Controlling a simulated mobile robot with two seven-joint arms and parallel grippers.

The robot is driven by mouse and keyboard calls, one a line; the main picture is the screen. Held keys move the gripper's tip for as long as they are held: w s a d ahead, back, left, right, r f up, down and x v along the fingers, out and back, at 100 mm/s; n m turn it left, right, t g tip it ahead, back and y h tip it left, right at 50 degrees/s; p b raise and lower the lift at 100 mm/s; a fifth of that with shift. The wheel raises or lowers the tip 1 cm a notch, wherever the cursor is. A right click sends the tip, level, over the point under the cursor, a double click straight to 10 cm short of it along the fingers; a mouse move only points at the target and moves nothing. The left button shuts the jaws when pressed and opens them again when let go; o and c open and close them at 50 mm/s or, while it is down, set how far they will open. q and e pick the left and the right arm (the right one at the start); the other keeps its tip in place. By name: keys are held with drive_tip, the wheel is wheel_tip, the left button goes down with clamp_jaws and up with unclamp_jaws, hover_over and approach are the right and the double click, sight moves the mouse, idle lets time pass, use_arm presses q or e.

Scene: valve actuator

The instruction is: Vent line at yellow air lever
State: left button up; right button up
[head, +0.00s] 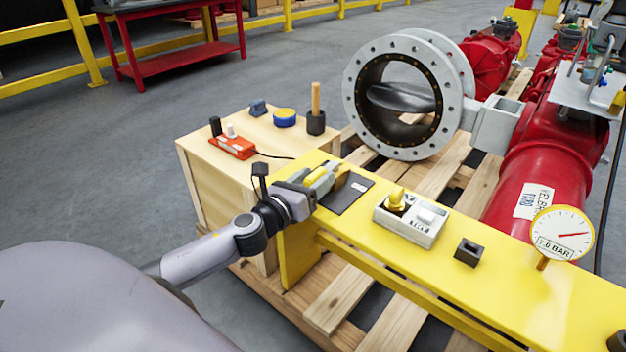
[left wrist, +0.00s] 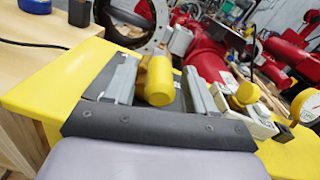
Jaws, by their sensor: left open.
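A yellow cylindrical handle (head: 315,176), which looks like the air lever, stands at the left end of the yellow bench beam. It also shows in the left wrist view (left wrist: 159,82), between the two grey fingers, with a gap visible on each side. My left gripper (head: 324,180) is open around it, low over the beam. In the left wrist view the gripper (left wrist: 157,70) points along the beam. The lever's base is partly hidden by the fingers. A round gauge (head: 562,234) marked 7.0 BAR stands at the right. My right gripper is not in view.
The yellow beam (head: 480,290) carries a dark plate (head: 347,196), a grey box with a yellow knob (head: 410,221) and a small black block (head: 468,252). A wooden crate (head: 215,180) stands left. A flanged valve (head: 361,120) and red actuator (head: 540,170) stand behind.

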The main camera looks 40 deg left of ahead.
use_arm(q)
clamp_jaws()
